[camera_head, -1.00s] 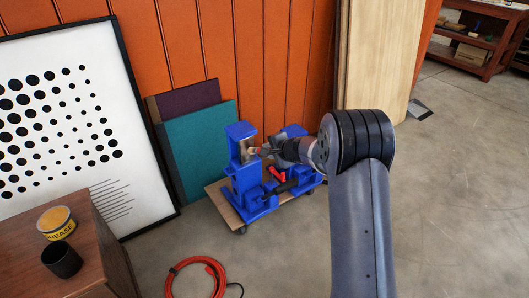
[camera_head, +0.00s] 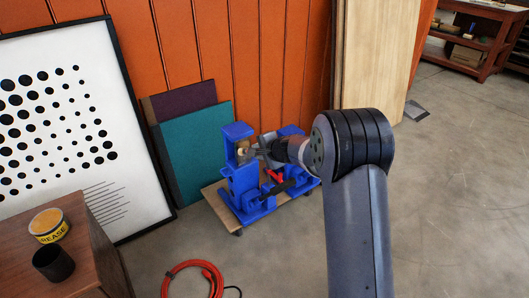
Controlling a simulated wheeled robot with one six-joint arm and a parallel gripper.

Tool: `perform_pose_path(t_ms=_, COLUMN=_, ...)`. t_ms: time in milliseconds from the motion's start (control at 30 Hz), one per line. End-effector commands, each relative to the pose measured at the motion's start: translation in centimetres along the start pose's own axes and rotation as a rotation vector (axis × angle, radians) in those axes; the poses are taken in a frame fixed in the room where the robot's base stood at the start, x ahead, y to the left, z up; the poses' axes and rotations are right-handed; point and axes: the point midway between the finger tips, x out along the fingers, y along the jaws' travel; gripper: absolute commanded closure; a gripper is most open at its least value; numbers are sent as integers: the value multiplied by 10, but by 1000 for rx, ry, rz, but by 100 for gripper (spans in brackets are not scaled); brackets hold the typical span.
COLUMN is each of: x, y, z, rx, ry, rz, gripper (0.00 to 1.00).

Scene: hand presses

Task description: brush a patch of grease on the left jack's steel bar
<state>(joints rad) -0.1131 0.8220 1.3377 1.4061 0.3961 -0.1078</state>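Two blue jacks stand side by side on a low wheeled board (camera_head: 212,206). The left jack (camera_head: 240,178) is a tall blue frame with an upper opening, where a small pale, tan piece shows. Its steel bar is too small and partly covered to make out clearly. My gripper (camera_head: 254,150) reaches in from the right, its tip right at the left jack's upper opening. I cannot tell whether it touches the jack. The right jack (camera_head: 292,131) is largely hidden behind my arm. A yellow grease tin (camera_head: 49,227) sits on the wooden cabinet at lower left. The brush cannot be made out clearly.
A dark cup (camera_head: 53,264) stands next to the tin on the cabinet (camera_head: 93,232). A coiled red hose (camera_head: 193,265) lies on the floor. Teal (camera_head: 198,150) and purple panels and a framed dot print (camera_head: 60,120) lean on the orange wall. The floor at right is open.

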Motion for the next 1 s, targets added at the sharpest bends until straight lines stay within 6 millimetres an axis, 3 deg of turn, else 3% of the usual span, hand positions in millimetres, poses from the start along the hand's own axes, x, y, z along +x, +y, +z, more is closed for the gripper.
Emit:
perform_pose_path(t_ms=367, x=-7, y=-8, z=-3, rx=0, ry=0, rz=-1, gripper=100)
perform_pose_path(t_ms=767, x=-6, y=-8, z=-36, rx=0, ry=1, rz=0, gripper=100)
perform_pose_path(t_ms=1000, x=-6, y=-8, z=-39, rx=0, ry=0, rz=-1, gripper=100)
